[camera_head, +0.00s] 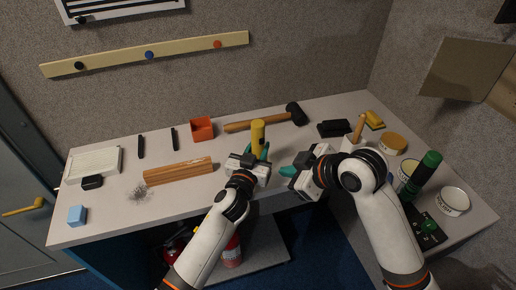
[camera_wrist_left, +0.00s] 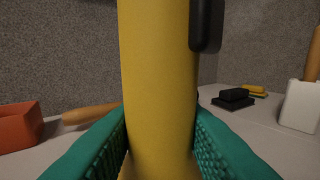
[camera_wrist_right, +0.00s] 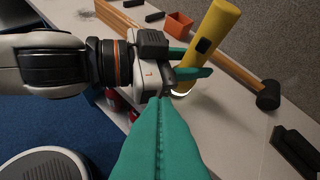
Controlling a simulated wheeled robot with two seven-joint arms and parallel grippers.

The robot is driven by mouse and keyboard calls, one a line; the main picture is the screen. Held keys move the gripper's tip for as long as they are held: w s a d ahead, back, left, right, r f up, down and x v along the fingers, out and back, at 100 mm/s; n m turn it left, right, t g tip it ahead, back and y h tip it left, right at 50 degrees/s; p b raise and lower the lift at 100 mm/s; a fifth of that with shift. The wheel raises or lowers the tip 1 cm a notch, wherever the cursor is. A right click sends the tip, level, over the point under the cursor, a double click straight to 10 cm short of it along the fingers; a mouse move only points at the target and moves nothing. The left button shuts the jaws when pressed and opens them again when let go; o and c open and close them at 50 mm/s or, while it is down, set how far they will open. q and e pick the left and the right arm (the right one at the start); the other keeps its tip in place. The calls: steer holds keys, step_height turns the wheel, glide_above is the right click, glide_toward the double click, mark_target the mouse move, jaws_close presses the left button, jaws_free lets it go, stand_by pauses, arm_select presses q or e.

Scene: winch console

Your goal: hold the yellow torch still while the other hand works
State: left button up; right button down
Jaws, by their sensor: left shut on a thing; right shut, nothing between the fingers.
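The yellow torch (camera_head: 258,133) stands roughly upright at the middle of the bench in the head view. My left gripper (camera_head: 257,153) is shut on it, with a teal finger on each side. In the left wrist view the torch (camera_wrist_left: 160,80) fills the middle, with a black switch at its upper right. In the right wrist view the torch (camera_wrist_right: 211,45) looks tilted and its lower end glows. My right gripper (camera_head: 285,171) is shut and empty, to the right of the torch and apart from it. Its teal fingers (camera_wrist_right: 162,105) are together in the right wrist view.
Behind the torch lies a hammer (camera_head: 265,121), with an orange box (camera_head: 202,128) to its left. A wooden block (camera_head: 178,170) lies left of my left gripper. A white holder, tins (camera_head: 453,200) and a green-capped cylinder (camera_head: 427,168) crowd the right side.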

glide_toward(259, 146)
steer(key=shift+s+f+x, duration=0.1)
steer(key=shift+s+x, duration=0.05)
steer(key=shift+x, duration=0.95)
steer(key=shift+s+f+x, duration=0.15)
steer(key=shift+x, duration=0.95)
steer(key=shift+w, duration=0.1)
stand_by(0.4)
steer(key=shift+w+a, duration=0.2)
steer(key=shift+w, duration=0.1)
steer(key=shift+w+r, duration=0.1)
steer(key=shift+w, duration=0.05)
stand_by(0.4)
steer(key=shift+s+d, duration=0.2)
steer(key=shift+s, duration=0.4)
